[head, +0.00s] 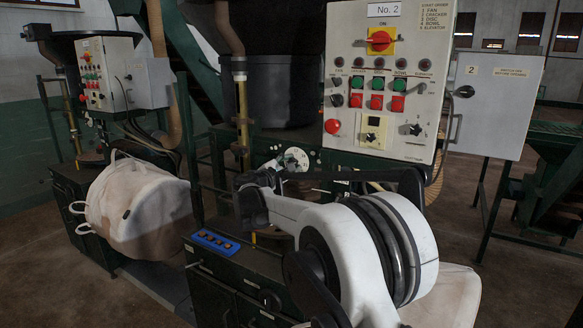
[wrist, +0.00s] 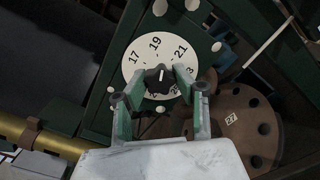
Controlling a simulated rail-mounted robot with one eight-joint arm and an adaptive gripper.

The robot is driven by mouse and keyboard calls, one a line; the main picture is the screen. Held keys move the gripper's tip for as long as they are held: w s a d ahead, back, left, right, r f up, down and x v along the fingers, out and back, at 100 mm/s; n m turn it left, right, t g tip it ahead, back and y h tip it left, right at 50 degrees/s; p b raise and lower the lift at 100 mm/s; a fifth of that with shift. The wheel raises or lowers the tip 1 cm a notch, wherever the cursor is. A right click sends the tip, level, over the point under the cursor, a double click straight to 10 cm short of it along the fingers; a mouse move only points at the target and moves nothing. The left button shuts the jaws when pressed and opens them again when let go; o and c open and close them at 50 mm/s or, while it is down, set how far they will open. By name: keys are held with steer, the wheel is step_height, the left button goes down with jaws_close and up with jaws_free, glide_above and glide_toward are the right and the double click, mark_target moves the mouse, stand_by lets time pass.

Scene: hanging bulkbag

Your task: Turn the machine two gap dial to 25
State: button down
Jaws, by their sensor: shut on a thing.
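The machine two gap dial is a round white plate (wrist: 150,57) with black numbers, on a dark green panel. In the wrist view 17, 19 and 21 are readable, and a partly covered number ends in 3. At its middle is a black knob (wrist: 159,76) with a short white mark pointing up, near 19. My gripper (wrist: 161,76) has its two green-grey fingers on either side of the knob, shut on it. In the head view the dial (head: 296,158) shows small below the No. 2 control panel (head: 388,75); my arm hides most of the gripper there.
A brown disc with holes (wrist: 235,120), tagged 27, lies right of the dial. A brass tube (wrist: 45,137) is at lower left.

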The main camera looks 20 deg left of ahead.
steer(key=m+b, duration=0.1)
steer(key=m, duration=1.2)
steer(key=shift+m, duration=0.4)
steer(key=m, duration=1.2)
steer(key=shift+m+b, duration=0.3)
steer(key=shift+b, duration=0.1)
steer(key=c, duration=1.4)
jaws_free()
steer(key=shift+r, duration=0.1)
steer(key=shift+o, duration=0.2)
steer(key=shift+s, duration=0.1)
steer(key=s+a, duration=0.2)
steer(key=s, duration=0.9)
steer(key=shift+s, duration=0.35)
